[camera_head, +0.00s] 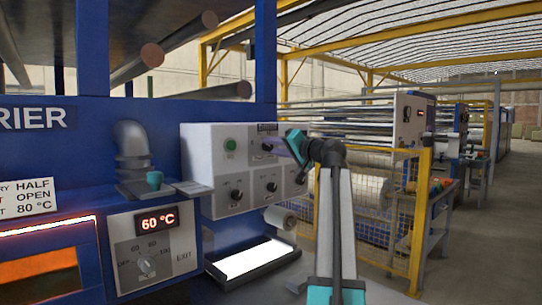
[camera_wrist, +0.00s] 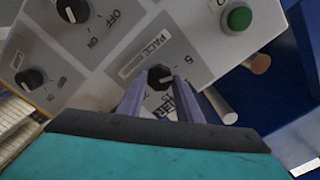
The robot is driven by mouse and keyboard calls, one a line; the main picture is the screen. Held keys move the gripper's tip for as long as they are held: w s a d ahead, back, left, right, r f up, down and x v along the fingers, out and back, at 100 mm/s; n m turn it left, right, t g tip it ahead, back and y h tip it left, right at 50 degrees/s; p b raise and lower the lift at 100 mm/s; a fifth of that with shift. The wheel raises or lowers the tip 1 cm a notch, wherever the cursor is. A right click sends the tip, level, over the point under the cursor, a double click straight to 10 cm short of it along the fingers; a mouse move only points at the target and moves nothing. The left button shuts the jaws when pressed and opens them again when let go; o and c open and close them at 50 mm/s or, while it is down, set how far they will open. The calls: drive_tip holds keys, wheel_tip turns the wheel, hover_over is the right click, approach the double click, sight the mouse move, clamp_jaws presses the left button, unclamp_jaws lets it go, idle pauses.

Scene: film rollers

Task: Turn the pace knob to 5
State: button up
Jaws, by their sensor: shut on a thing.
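The pace knob (camera_wrist: 160,77) is small, black and round, on a grey plate marked PACE in the wrist view. A printed 5 is beside it, toward the upper right. My gripper (camera_wrist: 159,86) has its two purple fingers on either side of the knob and is shut on it. Where the knob's pointer stands is too small to tell. In the head view, the knob (camera_head: 267,146) is at the upper part of the white control box (camera_head: 200,160), with my gripper (camera_head: 279,147) reaching it from the right.
A green button (camera_head: 230,144) is left of the pace knob, and other black knobs (camera_head: 236,196) are below it. A lit panel (camera_head: 250,260) lies under the box. A dryer panel (camera_head: 157,245) reads 60 °C at lower left. A yellow mesh guard (camera_head: 392,205) stands to the right.

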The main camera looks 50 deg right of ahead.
drive_tip(key=shift+r+n+b, duration=0.1)
drive_tip(key=shift+n+b, duration=0.5)
drive_tip(key=shift+n, duration=0.3)
drive_tip(key=o, duration=1)
drive_tip(key=shift+w+a, duration=0.1)
drive_tip(key=shift+o, duration=0.2)
drive_tip(key=s, duration=1.4)
drive_tip(key=shift+a, duration=0.45)
